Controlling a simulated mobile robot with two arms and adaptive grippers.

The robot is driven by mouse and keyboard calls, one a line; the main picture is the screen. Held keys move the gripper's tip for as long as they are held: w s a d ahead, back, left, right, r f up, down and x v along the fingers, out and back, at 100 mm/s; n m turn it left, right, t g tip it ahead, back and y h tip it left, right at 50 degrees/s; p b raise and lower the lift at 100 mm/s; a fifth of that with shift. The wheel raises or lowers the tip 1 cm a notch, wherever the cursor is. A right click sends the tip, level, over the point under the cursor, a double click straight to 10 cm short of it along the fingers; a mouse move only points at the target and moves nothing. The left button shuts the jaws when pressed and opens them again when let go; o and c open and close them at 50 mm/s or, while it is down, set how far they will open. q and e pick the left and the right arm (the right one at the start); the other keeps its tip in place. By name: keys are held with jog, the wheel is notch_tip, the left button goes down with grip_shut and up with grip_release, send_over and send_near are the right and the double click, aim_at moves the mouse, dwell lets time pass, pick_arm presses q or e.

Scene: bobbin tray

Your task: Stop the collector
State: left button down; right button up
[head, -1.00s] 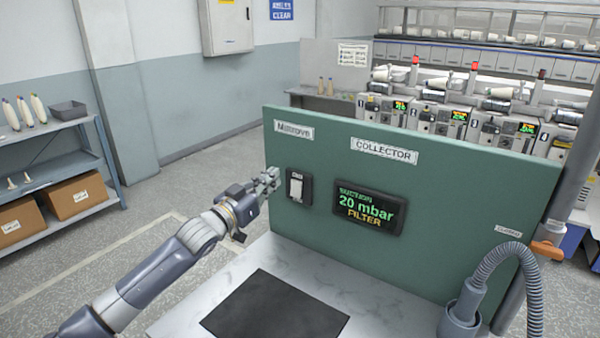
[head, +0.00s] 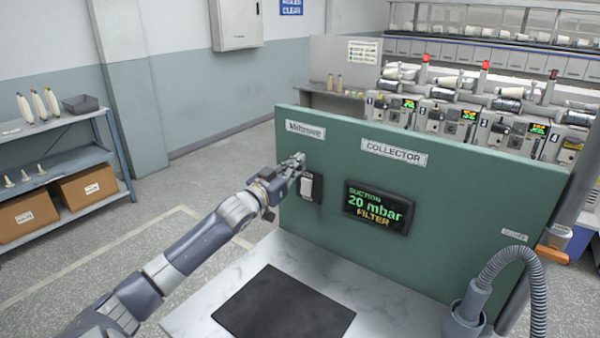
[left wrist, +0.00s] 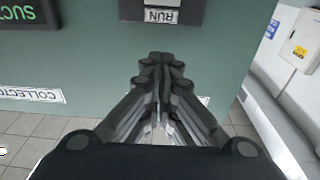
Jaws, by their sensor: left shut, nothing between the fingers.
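The green collector panel (head: 440,240) stands behind the worktop. It carries a switch with a pale rocker (head: 307,187) on a dark plate. The lit display (head: 378,207) beside it reads suction 20 mbar, filter. The "COLLECTOR" label (head: 394,152) is above the display. My left gripper (head: 296,161) is shut and empty, at the upper left of the switch plate; I cannot tell whether it touches. My right gripper is out of view.
A black mat (head: 284,305) lies on the pale worktop. A grey hose (head: 535,275) rises at the right, near an orange lever (head: 552,255). A shelf (head: 85,150) with boxes stands at the left. Winding machines (head: 460,120) stand behind the panel.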

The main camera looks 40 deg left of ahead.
aim_at(306, 187)
pick_arm(q)
jog(key=shift+w+a+r+p, duration=0.1)
jog(key=shift+w+r+p, duration=0.05)
jog(key=shift+w, duration=0.45)
jog(key=shift+w+a+r+p, duration=0.1)
jog(key=shift+w+r+p, duration=0.05)
jog(key=shift+w, duration=0.4)
jog(key=f, duration=0.2)
jog(key=f+p, duration=0.1)
jog(key=shift+s+d+f, duration=0.1)
jog(key=shift+s+f, duration=0.05)
jog(key=shift+s, duration=0.1)
jog(key=shift+s+f, duration=0.15)
jog(key=shift+f, duration=0.3)
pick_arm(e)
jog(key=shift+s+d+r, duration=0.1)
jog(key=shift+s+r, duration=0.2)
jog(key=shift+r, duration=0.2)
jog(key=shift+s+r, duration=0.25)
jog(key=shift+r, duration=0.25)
